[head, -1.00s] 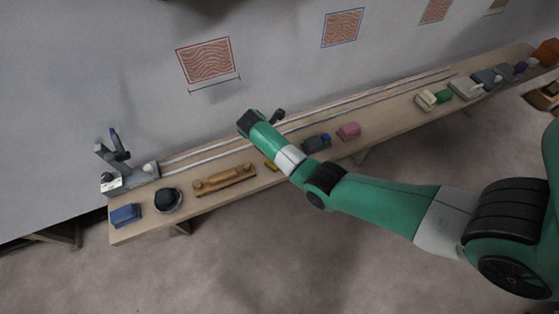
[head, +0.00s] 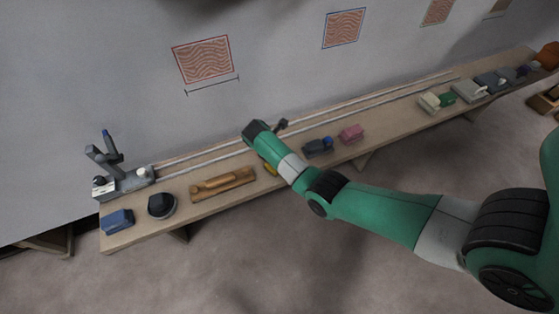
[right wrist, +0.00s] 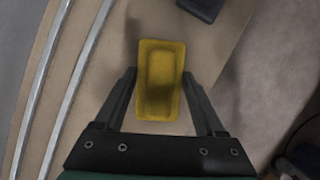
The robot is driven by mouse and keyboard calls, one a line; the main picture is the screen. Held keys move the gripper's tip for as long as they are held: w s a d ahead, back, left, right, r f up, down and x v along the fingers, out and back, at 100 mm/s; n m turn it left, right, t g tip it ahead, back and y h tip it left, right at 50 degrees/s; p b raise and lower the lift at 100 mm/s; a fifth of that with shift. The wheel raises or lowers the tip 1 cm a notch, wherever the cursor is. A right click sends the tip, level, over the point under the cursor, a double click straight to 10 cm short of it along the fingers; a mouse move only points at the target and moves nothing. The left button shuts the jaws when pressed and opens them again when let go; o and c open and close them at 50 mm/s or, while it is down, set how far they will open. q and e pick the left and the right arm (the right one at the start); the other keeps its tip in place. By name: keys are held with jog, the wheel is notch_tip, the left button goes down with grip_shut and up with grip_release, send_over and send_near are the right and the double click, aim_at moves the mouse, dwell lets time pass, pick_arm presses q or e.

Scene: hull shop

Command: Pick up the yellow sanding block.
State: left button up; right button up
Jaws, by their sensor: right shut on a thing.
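The yellow sanding block (right wrist: 160,80) is a rectangular block with a raised rim, between the two dark fingers of my right gripper (right wrist: 159,76) in the right wrist view. The fingers are shut on its long sides. In the head view, a small yellow part of the block (head: 270,169) shows beside my green right arm, over the middle of the bench. The arm hides the rest of it and the right fingers there. I cannot tell whether the block is clear of the bench top. My left gripper is in neither view.
The long bench (head: 130,236) runs along the wall with two metal rails. Left of the arm are a wooden tool (head: 223,184), a dark round thing (head: 161,206), a blue block (head: 117,221) and a grey device (head: 125,184). A dark blue thing (head: 318,147) and a pink block (head: 351,134) are to the right.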

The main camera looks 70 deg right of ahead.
jog(key=c, duration=0.5)
jog(key=shift+r+p, duration=0.3)
notch_tip(320, 180, up, 4)
jog(key=p, duration=0.3)
jog(key=shift+s+a+p, duration=0.15)
jog(key=shift+p, duration=0.25)
jog(key=s+a+r+p, duration=0.8)
jog(key=s+p, duration=0.2)
jog(key=s, duration=0.1)
notch_tip(320, 180, up, 40)
jog(key=p, duration=3.9)
jog(key=shift+p, duration=0.3)
